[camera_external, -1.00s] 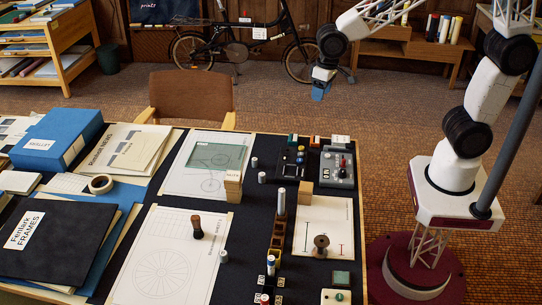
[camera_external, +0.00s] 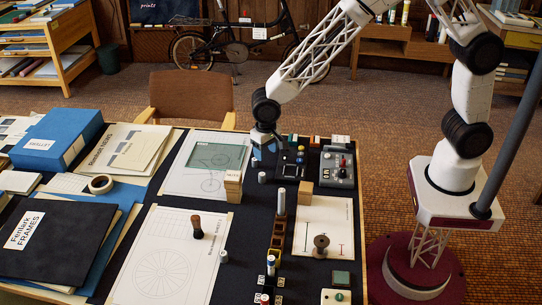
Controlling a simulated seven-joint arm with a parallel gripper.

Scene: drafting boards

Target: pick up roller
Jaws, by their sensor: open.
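My gripper (camera_external: 257,152) is low over the far part of the dark desk, by the right edge of the drawing with the green sheet. Its blue end is small and partly hidden by my dark wrist; it is open, and I see nothing held. A small grey cylinder (camera_external: 254,162) stands just below it, and another small pale cylinder (camera_external: 262,177) stands nearer the camera. A third small cylinder (camera_external: 223,256) stands further forward. I cannot tell which is the roller, or whether the gripper touches the nearest cylinder.
A wooden block (camera_external: 233,187) stands close in front of the gripper. A dark button box (camera_external: 292,160) and a grey control box (camera_external: 337,167) are to the right. A tall pale-topped cylinder (camera_external: 281,201), a wooden-handled stamp (camera_external: 197,227) and a tape roll (camera_external: 101,184) are nearer.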

